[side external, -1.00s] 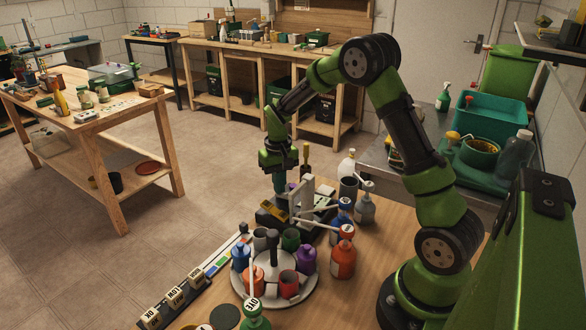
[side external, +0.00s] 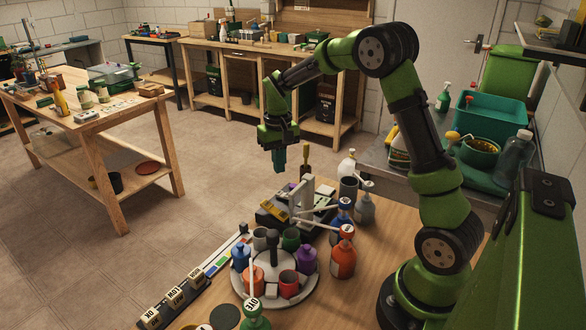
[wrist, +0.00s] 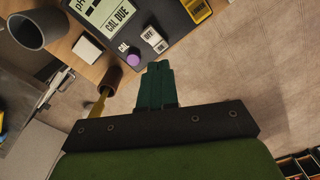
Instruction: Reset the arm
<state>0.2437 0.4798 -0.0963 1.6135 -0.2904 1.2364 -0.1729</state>
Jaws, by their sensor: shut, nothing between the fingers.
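My gripper (side external: 279,160) is shut and empty. In the side external view it hangs in the air above the back end of the wooden work table (side external: 372,262), fingers pointing down. In the wrist view its green fingers (wrist: 155,85) are pressed together, with floor and the table edge beneath them. Below it stands a dark instrument (side external: 268,212) with yellow parts. The wrist view shows a "CAL DUE" display (wrist: 112,12), a purple knob (wrist: 133,60) and a small white ON/OFF block (wrist: 154,40).
A round carousel (side external: 303,298) with coloured cups and bottles stands on the table. An orange bottle (side external: 343,256) and several other bottles stand to its right. A strip with labelled blocks (side external: 174,295) lies at the front left. The air around my gripper is clear.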

